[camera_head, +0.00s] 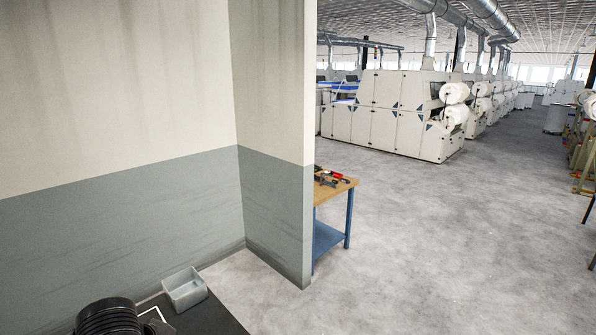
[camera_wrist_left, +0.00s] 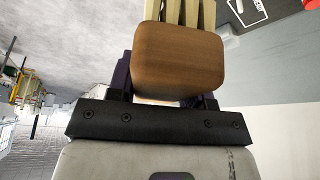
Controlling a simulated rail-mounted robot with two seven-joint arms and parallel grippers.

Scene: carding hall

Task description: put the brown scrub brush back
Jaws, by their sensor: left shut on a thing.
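The brown scrub brush (camera_wrist_left: 180,62) fills the upper middle of the left wrist view, with a brown wooden body and cream bristles pointing to the top of the picture. My left gripper (camera_wrist_left: 167,84) is shut on it; the brush hides most of the fingers. In the head view neither the brush nor a gripper tip shows. A dark tabletop (camera_head: 208,319) lies at the bottom of the head view, with part of a white outline on it. It also shows at the top right of the left wrist view (camera_wrist_left: 285,32), with white markings. My right gripper is not in view.
A grey open bin (camera_head: 185,291) stands on the dark tabletop by the wall. A grey-and-cream wall (camera_head: 120,190) rises behind and juts out at a corner. Beyond it is a wooden-topped bench (camera_head: 335,187) with tools. Open concrete floor lies to the right, before white machines (camera_head: 390,110).

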